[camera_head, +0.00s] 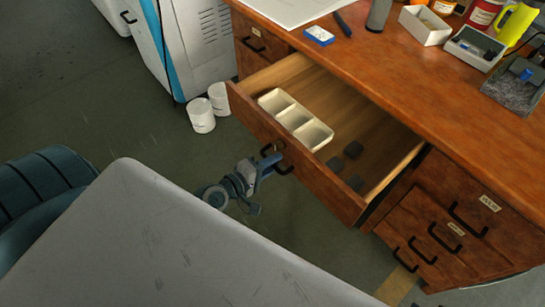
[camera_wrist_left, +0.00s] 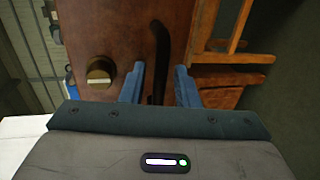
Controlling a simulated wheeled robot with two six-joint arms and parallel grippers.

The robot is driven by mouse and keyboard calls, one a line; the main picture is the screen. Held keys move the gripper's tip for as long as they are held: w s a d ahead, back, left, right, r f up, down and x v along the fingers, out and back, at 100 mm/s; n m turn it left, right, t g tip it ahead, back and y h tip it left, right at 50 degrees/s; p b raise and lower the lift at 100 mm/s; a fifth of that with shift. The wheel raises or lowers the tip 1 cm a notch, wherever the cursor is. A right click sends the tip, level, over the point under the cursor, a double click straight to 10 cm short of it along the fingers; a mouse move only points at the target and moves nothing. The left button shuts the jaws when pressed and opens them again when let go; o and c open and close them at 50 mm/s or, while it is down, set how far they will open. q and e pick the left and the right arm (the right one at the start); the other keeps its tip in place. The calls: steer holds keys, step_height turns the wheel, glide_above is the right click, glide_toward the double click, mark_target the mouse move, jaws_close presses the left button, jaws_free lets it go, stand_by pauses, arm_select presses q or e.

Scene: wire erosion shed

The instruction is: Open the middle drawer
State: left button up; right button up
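The middle drawer (camera_head: 255,118) of the wooden desk is pulled well out, its inside showing. A white three-compartment tray (camera_head: 295,119) and several dark pieces (camera_head: 345,160) lie in it. Its black handle (camera_head: 285,170) is on the drawer front and also shows in the left wrist view (camera_wrist_left: 159,50). My left gripper (camera_head: 272,161) is at this handle. In the left wrist view its blue fingers (camera_wrist_left: 159,88) stand apart on either side of the handle, with gaps visible, so it is open around it. My right gripper is not in view.
The desk top (camera_head: 400,75) holds a pen, cups and boxes. Closed drawers (camera_head: 440,230) with black handles are at right. White buckets (camera_head: 201,115) stand on the floor by a white-and-blue machine (camera_head: 205,45). The floor below the drawer's left part is clear.

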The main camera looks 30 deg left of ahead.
arm_select(q)
steer(key=b+v, duration=0.1)
steer(key=v, duration=0.9)
steer(key=shift+s, duration=0.25)
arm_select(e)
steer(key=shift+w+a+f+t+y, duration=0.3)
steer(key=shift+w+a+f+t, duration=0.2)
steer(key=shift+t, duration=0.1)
